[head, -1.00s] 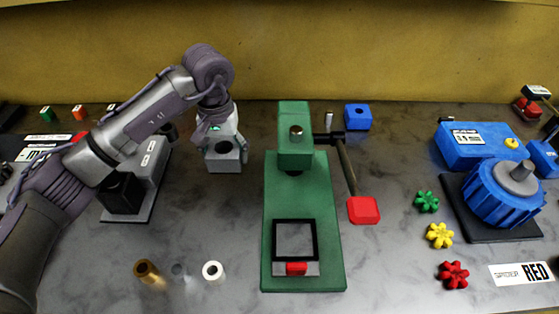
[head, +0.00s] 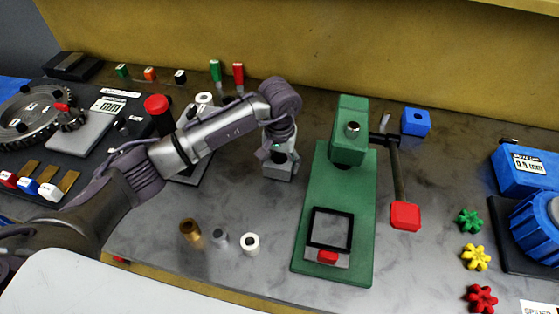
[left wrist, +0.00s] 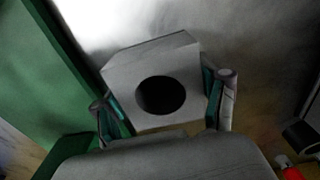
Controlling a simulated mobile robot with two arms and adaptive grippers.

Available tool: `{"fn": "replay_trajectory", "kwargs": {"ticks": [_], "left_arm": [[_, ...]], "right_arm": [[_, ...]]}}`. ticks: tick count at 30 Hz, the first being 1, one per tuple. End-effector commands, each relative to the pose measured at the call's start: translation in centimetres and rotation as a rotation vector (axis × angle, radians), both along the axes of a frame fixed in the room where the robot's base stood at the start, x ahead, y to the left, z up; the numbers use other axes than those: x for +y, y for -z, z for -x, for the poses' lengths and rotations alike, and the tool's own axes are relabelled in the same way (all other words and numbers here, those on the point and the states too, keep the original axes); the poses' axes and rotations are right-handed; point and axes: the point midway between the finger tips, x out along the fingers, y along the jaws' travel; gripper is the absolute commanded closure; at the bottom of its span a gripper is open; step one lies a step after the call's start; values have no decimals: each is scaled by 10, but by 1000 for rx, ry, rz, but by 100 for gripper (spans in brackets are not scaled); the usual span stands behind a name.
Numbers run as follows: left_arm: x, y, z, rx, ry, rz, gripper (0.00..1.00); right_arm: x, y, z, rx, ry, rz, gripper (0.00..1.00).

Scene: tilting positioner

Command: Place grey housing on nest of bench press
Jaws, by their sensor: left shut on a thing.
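The grey housing (head: 278,170) is a small block with a round hole in its top. My left gripper (head: 279,156) is shut on it, just left of the green bench press (head: 312,180). In the left wrist view the housing (left wrist: 180,72) sits between the two fingers (left wrist: 160,105), its dark bore facing the camera. Whether it touches the bench is hard to tell. My right gripper is not in view.
The press lever with its red handle (head: 405,216) hangs on the right of the press. A blue block (head: 416,122) stands behind it. Brass (head: 190,230), grey (head: 220,240) and white (head: 250,244) bushings stand front left. Star knobs (head: 476,257) lie at right.

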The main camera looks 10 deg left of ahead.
Motion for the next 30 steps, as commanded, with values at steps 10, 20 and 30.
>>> {"fn": "replay_trajectory", "kwargs": {"ticks": [10,20,30], "left_arm": [[0,2,0,1,0,0,9],[0,2,0,1,0,0,2],[1,-34,-2,-6,0,0,2]], "right_arm": [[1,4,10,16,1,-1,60],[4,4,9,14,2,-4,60],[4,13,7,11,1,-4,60]]}}
